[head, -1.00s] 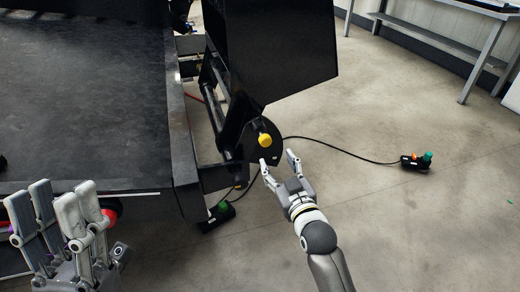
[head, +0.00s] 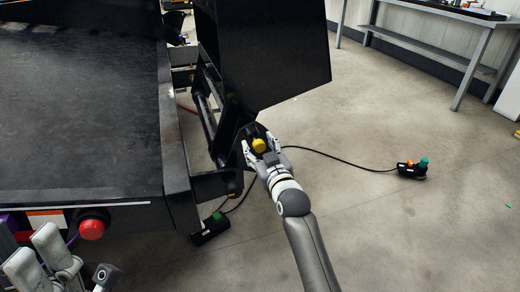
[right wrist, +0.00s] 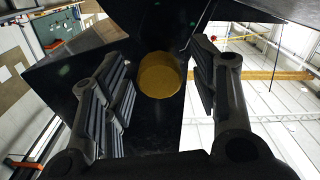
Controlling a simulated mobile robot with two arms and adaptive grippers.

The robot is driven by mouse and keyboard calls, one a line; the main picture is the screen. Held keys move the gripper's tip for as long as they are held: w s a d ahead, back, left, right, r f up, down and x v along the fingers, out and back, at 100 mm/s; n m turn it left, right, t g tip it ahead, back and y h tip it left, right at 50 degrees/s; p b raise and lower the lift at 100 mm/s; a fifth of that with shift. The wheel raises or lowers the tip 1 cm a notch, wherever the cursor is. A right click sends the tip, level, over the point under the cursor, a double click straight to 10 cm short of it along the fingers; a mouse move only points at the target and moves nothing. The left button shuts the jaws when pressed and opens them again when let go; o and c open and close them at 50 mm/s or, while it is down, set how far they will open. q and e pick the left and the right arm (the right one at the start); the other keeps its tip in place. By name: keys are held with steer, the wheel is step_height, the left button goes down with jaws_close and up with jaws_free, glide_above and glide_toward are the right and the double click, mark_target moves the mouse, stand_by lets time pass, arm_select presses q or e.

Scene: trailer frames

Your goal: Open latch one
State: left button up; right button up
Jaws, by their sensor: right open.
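The latch shows as a yellow round knob (head: 259,145) on the black frame at the corner of the trailer, below a large black panel (head: 265,55). In the right wrist view the yellow knob (right wrist: 159,75) sits between the fingers, a little ahead of them. My right gripper (head: 262,148) is open, with its fingers on either side of the knob; contact is not visible. My left gripper (head: 45,262) is at the lower left, partly cut off by the picture edge, and its fingers look apart with nothing seen between them.
A black box with a green button (head: 210,229) lies on the floor below, and another control box (head: 411,169) lies right on a cable. A metal table (head: 440,22) stands behind. The floor at right is mostly clear.

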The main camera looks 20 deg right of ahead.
jaws_close()
stand_by(0.4)
